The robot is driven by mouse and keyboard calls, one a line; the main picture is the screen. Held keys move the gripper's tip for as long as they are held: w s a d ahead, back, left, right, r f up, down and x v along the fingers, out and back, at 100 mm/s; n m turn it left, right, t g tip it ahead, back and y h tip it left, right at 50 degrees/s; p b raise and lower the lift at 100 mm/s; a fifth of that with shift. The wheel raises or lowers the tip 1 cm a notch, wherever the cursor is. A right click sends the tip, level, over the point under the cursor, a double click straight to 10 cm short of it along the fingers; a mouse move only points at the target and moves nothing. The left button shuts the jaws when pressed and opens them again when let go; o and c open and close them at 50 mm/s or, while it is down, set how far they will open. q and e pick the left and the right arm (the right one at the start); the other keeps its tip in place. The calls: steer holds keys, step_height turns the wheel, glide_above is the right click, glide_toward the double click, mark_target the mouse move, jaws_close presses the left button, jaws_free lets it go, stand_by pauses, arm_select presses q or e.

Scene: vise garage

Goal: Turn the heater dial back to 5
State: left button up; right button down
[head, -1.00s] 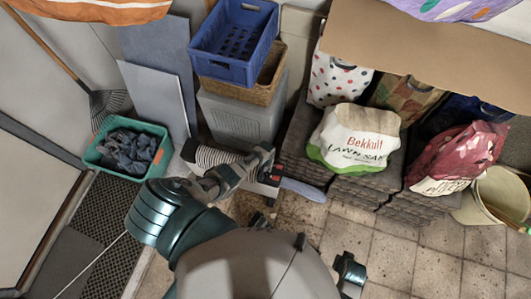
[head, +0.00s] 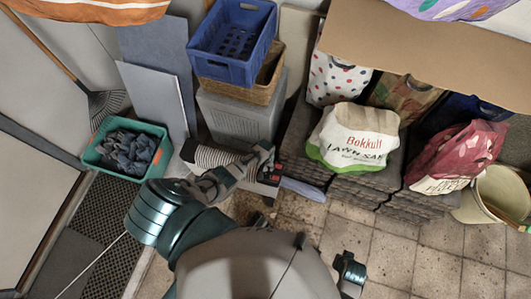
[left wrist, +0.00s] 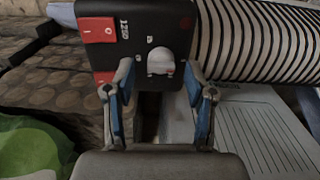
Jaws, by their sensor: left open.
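The heater's black control panel (left wrist: 138,32) faces me in the left wrist view, with red rocker switches (left wrist: 98,30) at its left. The round pale dial (left wrist: 160,61) sits to their right; its setting is too small to read. My left gripper (left wrist: 159,72) is open, its two fingers on either side of the dial in the picture. I cannot tell whether they touch it. In the head view my left gripper (head: 264,156) is over the panel (head: 275,174), and its fingers hide the dial.
A striped cylinder (head: 212,157) lies beside the panel. A grey vented box (head: 238,118) stands behind, under a basket and blue crate (head: 233,40). A lawn bag (head: 355,137) lies on stacked dark slabs at right. A green bin (head: 127,150) stands left. Tiled floor is clear at lower right.

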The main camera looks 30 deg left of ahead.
mark_target(265, 167)
arm_select(q)
step_height(265, 167, up, 11)
stand_by(0.4)
stand_by(0.4)
